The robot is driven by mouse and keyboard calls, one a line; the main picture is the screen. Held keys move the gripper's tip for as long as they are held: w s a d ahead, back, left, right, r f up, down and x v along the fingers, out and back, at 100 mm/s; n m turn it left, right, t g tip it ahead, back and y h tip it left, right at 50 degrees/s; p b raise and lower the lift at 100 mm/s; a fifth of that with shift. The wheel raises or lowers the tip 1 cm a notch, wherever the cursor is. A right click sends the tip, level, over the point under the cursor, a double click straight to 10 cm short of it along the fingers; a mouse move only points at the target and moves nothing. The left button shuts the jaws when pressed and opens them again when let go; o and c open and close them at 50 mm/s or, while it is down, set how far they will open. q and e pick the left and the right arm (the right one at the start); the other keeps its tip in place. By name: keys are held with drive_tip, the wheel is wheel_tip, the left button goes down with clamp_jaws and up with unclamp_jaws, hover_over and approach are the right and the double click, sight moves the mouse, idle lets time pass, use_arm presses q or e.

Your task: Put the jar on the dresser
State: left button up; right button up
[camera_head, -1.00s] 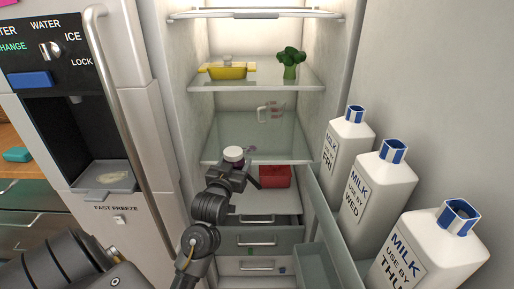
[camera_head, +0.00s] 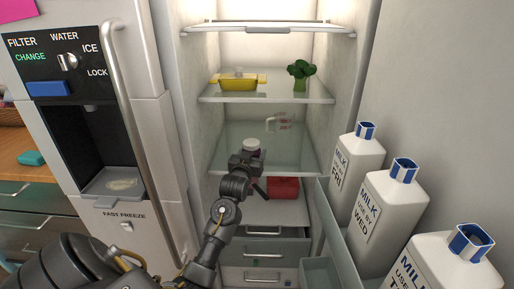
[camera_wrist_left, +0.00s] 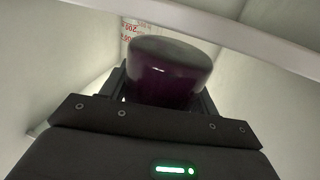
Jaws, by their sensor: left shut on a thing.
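The jar (camera_head: 251,144) has a white lid in the head view and sits at the tip of my left gripper (camera_head: 245,160), inside the open fridge near the glass shelf. In the left wrist view the jar (camera_wrist_left: 167,80) is dark purple, and my left gripper (camera_wrist_left: 163,97) is shut on it, a finger on either side. The gripper hides the jar's lower part in the head view. The dresser is not clearly identifiable; a wooden top with drawers (camera_head: 28,172) shows at the far left. My right gripper is not in view.
The fridge holds a yellow dish (camera_head: 238,83), broccoli (camera_head: 300,72), a clear measuring jug (camera_head: 279,123) and a red box (camera_head: 283,187). Several milk bottles (camera_head: 393,205) line the open door at right. The freezer door handle (camera_head: 127,120) stands at left.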

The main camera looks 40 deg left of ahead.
use_arm(q)
drive_tip(key=shift+x, duration=1.6)
drive_tip(key=p+x, duration=0.1)
drive_tip(key=x, duration=0.2)
drive_tip(key=shift+f, duration=0.75)
drive_tip(key=o, duration=1)
drive_tip(key=shift+o, duration=1.2)
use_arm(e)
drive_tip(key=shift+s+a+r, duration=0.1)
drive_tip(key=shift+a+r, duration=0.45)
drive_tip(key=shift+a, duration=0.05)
